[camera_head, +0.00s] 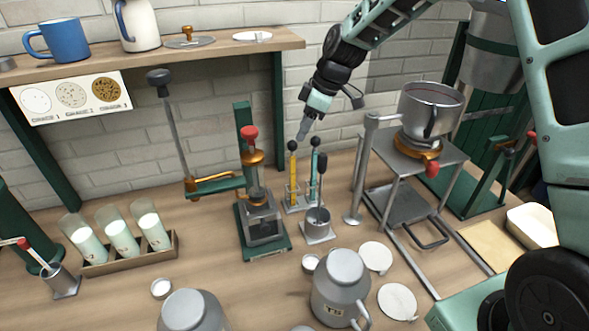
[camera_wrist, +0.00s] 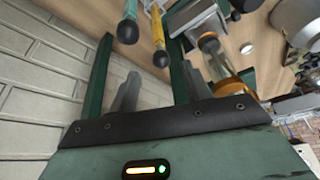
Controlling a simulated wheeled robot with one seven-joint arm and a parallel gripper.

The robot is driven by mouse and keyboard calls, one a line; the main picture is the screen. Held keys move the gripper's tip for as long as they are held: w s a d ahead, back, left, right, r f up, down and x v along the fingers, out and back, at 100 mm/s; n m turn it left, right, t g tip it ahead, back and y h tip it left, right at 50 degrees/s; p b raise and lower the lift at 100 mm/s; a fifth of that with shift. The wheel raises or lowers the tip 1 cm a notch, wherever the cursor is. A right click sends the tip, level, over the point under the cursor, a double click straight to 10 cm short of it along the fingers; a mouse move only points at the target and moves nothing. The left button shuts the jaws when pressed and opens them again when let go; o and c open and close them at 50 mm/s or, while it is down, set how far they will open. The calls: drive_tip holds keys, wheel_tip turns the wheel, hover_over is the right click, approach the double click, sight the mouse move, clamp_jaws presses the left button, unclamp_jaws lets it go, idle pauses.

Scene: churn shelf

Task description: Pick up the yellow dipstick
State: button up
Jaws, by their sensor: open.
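The yellow dipstick (camera_head: 293,172) stands upright with a black ball knob on top, in a small clear rack (camera_head: 292,198) on the bench. It also shows near the top middle of the wrist view (camera_wrist: 158,30), knob toward me. A teal dipstick (camera_head: 314,166) with a black knob stands just to its right in the head view; it is to the left of the yellow one in the wrist view (camera_wrist: 130,9). My gripper (camera_head: 303,134) points down just above the knobs, apart from the yellow dipstick as far as I can see. Its jaws are open and empty.
A green press (camera_head: 262,222) with a red knob stands left of the rack. A small metal cup (camera_head: 317,221) is in front. A pot (camera_head: 430,110) on a metal stand is at right. The wooden shelf (camera_head: 220,48) runs along the wall at left.

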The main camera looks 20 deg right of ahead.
sight(290, 155)
drive_tip(key=p+x, duration=0.1)
drive_tip(key=x, duration=0.4)
drive_tip(key=shift+a+f, duration=0.2)
drive_tip(key=shift+f, duration=0.1)
drive_tip(key=shift+p+x, duration=1.65)
drive_tip(key=shift+x, duration=0.95)
drive_tip(key=shift+d+f, duration=0.1)
drive_tip(key=shift+d, duration=0.1)
drive_tip(key=shift+c, duration=0.2)
clamp_jaws()
